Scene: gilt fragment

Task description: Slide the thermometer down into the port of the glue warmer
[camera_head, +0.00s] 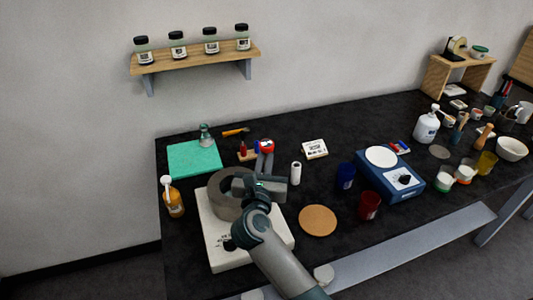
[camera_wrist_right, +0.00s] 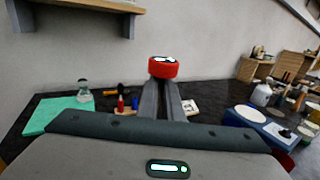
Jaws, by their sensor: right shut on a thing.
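My right gripper (camera_head: 265,158) reaches over the table, its fingers pointing away toward the wall. It is shut on the thermometer (camera_wrist_right: 163,68), whose red, round head with a white face shows at the fingertips in the right wrist view. My left gripper is not in view.
A green mat (camera_head: 190,160) and amber pump bottle (camera_head: 173,197) lie left. A small red bottle (camera_head: 243,149) stands close to the gripper. A white cylinder (camera_head: 296,173), cork disc (camera_head: 318,220), blue cup (camera_head: 346,175), red cup (camera_head: 369,205) and blue hotplate (camera_head: 375,186) stand right.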

